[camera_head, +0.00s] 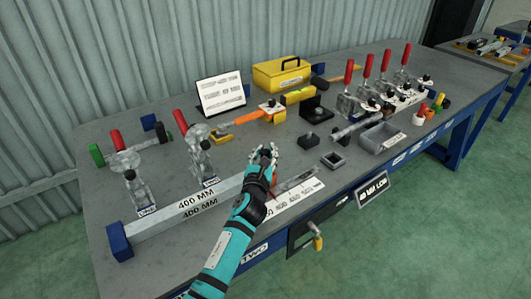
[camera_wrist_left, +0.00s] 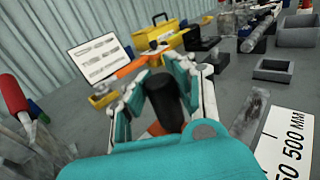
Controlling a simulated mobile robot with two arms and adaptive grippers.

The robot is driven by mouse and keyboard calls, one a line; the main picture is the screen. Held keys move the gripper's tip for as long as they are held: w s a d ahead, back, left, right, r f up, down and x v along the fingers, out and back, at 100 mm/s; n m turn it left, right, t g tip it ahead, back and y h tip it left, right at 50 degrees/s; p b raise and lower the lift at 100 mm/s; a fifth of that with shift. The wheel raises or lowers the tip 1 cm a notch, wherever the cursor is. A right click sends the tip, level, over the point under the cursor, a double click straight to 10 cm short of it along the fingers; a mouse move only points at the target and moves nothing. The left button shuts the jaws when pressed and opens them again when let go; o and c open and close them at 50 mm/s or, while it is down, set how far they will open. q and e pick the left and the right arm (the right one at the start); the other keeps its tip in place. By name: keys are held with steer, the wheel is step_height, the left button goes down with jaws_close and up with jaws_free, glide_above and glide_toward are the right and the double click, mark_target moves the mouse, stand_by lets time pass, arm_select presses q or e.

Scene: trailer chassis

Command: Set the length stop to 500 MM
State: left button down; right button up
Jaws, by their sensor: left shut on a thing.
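My left gripper (camera_head: 264,156) reaches over the bench, at the right end of the long grey bar marked 400 MM (camera_head: 165,218). In the left wrist view its teal fingers (camera_wrist_left: 166,88) are closed around a black upright cylinder (camera_wrist_left: 166,95), which looks like the length stop's knob. An orange part (camera_wrist_left: 156,129) shows under it. In the head view the gripper hides most of the stop. The white scale plate (camera_head: 294,201) lies just right of the gripper; its 500 MM mark (camera_wrist_left: 292,142) is readable in the left wrist view, to the right of the knob. My right gripper is out of view.
Clamps with red handles (camera_head: 120,141) stand at the left, and several more at the back right (camera_head: 367,68). A yellow toolbox (camera_head: 283,73) and a white sign (camera_head: 221,95) stand behind. A grey open tray (camera_head: 382,137) is at the right.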

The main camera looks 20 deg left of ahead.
arm_select(q)
steer(key=shift+f, duration=0.1)
steer(key=w+d+b, duration=0.4)
steer(key=w+d, duration=0.2)
steer(key=w, duration=0.2)
steer(key=shift+d+f+b, duration=0.15)
steer(key=shift+d+b, duration=0.1)
steer(key=shift+b, duration=0.1)
steer(key=c, duration=1)
jaws_free()
steer(key=shift+s+d, duration=0.1)
steer(key=shift+d, duration=0.25)
steer(key=shift+a+r, duration=0.2)
